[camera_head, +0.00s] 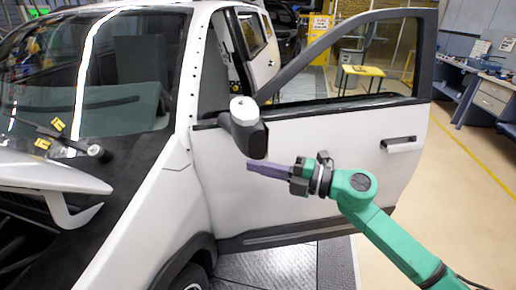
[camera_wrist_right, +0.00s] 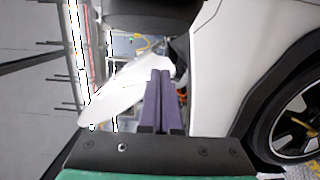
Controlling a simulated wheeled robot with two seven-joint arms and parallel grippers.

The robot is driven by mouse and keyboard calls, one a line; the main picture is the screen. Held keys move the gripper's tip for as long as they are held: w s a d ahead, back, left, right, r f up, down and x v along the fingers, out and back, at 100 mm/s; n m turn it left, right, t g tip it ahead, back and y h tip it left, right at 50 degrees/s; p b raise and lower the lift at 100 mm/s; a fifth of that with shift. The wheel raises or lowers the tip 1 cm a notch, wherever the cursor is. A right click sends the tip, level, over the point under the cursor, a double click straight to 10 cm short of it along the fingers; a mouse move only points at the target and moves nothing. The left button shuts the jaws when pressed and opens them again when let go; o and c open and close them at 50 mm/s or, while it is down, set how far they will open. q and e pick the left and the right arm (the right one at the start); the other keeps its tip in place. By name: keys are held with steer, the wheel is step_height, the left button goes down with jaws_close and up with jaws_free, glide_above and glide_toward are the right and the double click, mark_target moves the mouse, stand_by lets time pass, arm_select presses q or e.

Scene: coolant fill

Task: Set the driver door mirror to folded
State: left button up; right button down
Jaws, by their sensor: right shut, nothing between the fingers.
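The driver door mirror (camera_head: 249,136) has a black housing with a white cap and sits at the front corner of the open white door (camera_head: 310,150). I cannot tell its exact fold angle. My right gripper (camera_head: 250,166) is just below the mirror's lower end, its purple fingers pointing left and closed together with nothing between them. In the right wrist view the closed fingers (camera_wrist_right: 160,75) point up, and a dark rounded shape, likely the mirror (camera_wrist_right: 150,14), lies beyond their tips with a gap. My left gripper is not in view.
The white car body (camera_head: 150,200) with its front wheel stands left of the door; the wheel (camera_wrist_right: 292,122) also shows in the right wrist view. A workbench (camera_head: 490,95) and a yellow-topped table (camera_head: 362,71) are farther back. The floor right of the door is clear.

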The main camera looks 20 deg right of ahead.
mark_target(256, 157)
steer(key=w+p, duration=0.1)
steer(key=w, duration=0.1)
steer(key=w+p, duration=0.1)
steer(key=w, duration=0.1)
steer(key=shift+d+r, duration=0.1)
steer(key=shift+d, duration=0.3)
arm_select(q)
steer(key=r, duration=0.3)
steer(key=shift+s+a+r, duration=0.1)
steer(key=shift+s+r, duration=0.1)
arm_select(e)
steer(key=shift+a, duration=0.15)
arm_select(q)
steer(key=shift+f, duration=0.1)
